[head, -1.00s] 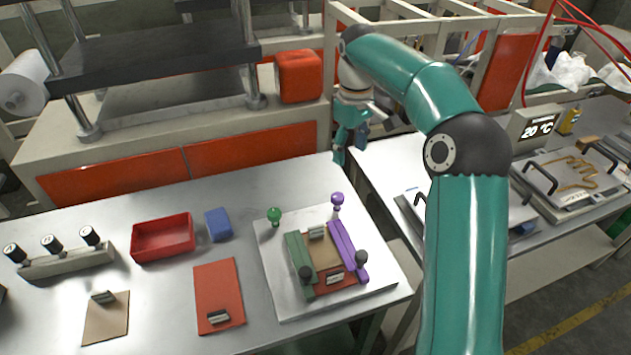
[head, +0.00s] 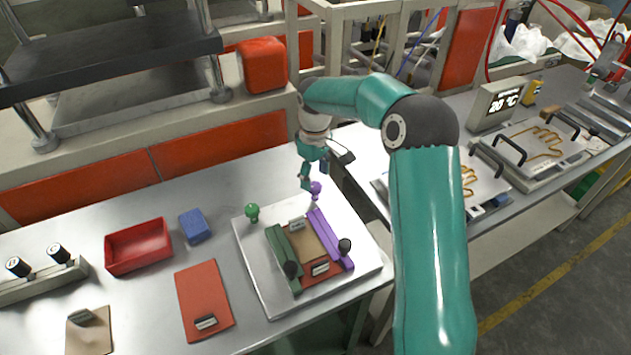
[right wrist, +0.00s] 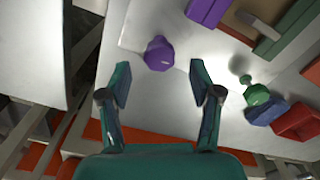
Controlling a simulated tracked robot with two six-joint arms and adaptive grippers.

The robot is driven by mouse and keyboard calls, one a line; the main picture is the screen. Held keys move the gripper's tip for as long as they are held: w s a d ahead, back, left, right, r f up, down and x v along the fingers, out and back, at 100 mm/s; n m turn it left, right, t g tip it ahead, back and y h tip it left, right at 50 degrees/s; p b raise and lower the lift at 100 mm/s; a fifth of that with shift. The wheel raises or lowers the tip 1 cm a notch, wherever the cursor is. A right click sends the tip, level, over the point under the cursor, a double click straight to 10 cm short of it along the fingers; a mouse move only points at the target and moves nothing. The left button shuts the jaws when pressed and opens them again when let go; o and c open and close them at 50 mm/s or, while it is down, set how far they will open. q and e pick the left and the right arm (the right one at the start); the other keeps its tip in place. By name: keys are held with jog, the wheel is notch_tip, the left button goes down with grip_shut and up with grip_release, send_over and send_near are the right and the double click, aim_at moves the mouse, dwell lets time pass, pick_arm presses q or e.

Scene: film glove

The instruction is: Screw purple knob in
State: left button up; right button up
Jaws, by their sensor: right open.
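The purple knob (head: 316,188) stands at the far right corner of the white plate (head: 256,264), by the end of the purple bar (head: 329,238). The knob also shows in the right wrist view (right wrist: 159,54), just beyond my fingertips and roughly between their lines. My right gripper (head: 314,175) is above and close to the knob; in the right wrist view (right wrist: 158,80) its two fingers are wide apart with nothing between them. The green knob (head: 252,212) stands at the plate's far left corner, by the green bar (head: 283,258). My left gripper is not in view.
A red tray (head: 138,247), a blue block (head: 195,226) and a red sheet (head: 203,300) lie left of the plate. A press with red panels is behind. Another table with hot plates is at right.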

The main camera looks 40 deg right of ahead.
aim_at(315, 185)
jog(key=shift+f, duration=1.7)
jog(key=c, duration=1.2)
jog(key=shift+o, duration=0.2)
